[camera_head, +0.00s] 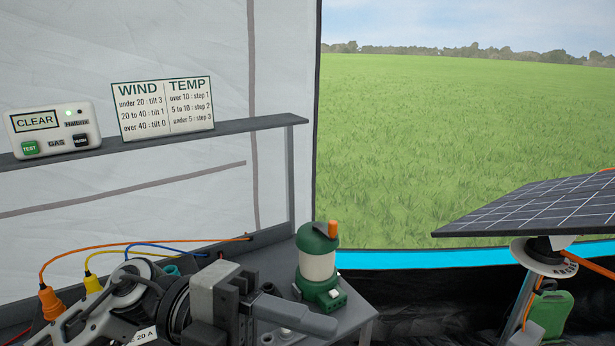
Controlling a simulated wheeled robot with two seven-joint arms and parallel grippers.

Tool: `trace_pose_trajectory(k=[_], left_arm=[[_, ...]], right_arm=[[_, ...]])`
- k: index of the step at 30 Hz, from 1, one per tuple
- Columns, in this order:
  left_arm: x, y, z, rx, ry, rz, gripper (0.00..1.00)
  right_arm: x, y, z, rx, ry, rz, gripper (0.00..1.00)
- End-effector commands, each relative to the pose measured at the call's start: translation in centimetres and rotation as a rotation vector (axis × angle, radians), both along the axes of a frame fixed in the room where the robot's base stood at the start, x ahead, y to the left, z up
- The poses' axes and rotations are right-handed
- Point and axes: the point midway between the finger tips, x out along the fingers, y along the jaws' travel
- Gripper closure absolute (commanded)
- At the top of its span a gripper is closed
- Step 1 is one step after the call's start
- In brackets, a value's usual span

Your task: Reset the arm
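My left arm comes in low at the left of the head view, and my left gripper (300,316) points right over the grey table (352,318). One grey finger shows clearly. The other finger is not clearly visible, so I cannot tell whether the gripper is open or shut. No held object is visible. My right gripper and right arm are not in view.
A green and white lantern (318,268) stands just beyond my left gripper. Orange (51,303) and yellow (92,283) plugs with cables are behind my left arm. A shelf (255,123) holds a gas detector (52,132) and wind/temp card (163,107). A solar panel (540,208) and green canister (551,311) are right.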

Motion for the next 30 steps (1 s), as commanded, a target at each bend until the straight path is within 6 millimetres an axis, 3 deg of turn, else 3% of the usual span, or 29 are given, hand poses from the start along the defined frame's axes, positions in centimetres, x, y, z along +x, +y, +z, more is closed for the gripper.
trace_pose_trajectory(k=[2, 5, 8, 10, 12, 14, 18, 21, 25, 30], left_arm=[[1.7, -0.7, 1.0, -0.233, 0.181, 0.146, 0.55], [5.5, 0.5, 0.4, -0.454, 0.412, 0.402, 0.55], [9.2, 3.3, -3.6, -0.581, 0.670, 0.705, 0.55], [10.9, 5.7, -8.2, -0.606, 0.851, 0.926, 0.55], [11.2, 7.7, -13.2, -0.587, 1.011, 1.113, 0.55], [10.5, 9.3, -17.5, -0.546, 1.140, 1.256, 0.55], [6.7, 12.0, -26.3, -0.400, 1.402, 1.515, 0.55], [3.4, 13.2, -30.7, -0.291, 1.541, 1.631, 0.55], [0.2, 13.9, -33.9, -0.188, 1.653, 1.711, 0.55], [-1.3, 14.1, -35.1, -0.142, 1.700, 1.740, 0.55]], right_arm=[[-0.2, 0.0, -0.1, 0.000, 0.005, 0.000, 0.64], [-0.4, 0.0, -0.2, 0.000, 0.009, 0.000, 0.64], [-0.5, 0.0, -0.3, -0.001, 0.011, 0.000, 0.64], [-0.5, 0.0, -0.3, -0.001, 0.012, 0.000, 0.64], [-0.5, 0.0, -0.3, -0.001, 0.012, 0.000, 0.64], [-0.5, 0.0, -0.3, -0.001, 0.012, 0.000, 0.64], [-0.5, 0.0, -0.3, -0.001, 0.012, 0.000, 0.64], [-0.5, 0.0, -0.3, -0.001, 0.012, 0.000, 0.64], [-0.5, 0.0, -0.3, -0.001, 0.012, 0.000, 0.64], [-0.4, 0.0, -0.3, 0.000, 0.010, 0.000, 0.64]])
